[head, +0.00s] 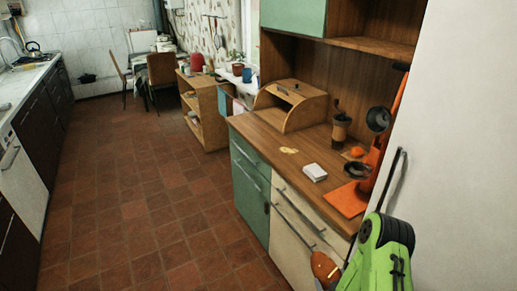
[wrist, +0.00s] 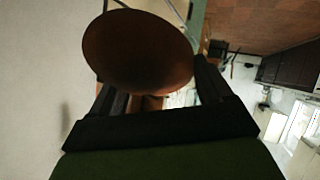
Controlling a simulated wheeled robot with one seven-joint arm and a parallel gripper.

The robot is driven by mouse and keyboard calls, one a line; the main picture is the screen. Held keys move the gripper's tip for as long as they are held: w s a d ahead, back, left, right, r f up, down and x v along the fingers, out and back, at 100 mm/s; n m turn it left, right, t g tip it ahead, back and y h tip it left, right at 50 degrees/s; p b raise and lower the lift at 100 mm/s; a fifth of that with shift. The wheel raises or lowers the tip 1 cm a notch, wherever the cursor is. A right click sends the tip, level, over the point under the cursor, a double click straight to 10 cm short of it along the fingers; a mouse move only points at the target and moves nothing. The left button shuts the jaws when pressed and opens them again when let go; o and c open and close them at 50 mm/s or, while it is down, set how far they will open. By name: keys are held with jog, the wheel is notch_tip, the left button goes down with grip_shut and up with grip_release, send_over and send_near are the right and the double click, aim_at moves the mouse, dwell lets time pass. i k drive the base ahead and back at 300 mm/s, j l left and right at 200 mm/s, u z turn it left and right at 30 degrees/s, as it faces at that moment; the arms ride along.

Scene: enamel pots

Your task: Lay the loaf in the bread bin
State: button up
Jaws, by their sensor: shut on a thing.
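The loaf (head: 325,268) is a brown rounded shape at the bottom edge of the head view, in front of the cream cupboard doors and below the counter top. It looms large in the wrist view (wrist: 138,48). My gripper (wrist: 155,88) is shut on it, with one dark finger on each side. The bread bin (head: 291,104) is a wooden box with a curved roll top, on the far left end of the counter, away from the loaf. Its front looks open, but little of its inside shows.
A shelf (head: 374,46) hangs above. A white panel (head: 445,150) stands at right. The tiled floor (head: 150,200) is clear.

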aim_at(274, 117)
jog(key=i+j, duration=0.9)
jog(key=j, duration=0.15)
jog(key=i+j, duration=0.95)
jog(key=k+j+u, duration=0.05)
jog(key=j, duration=0.1)
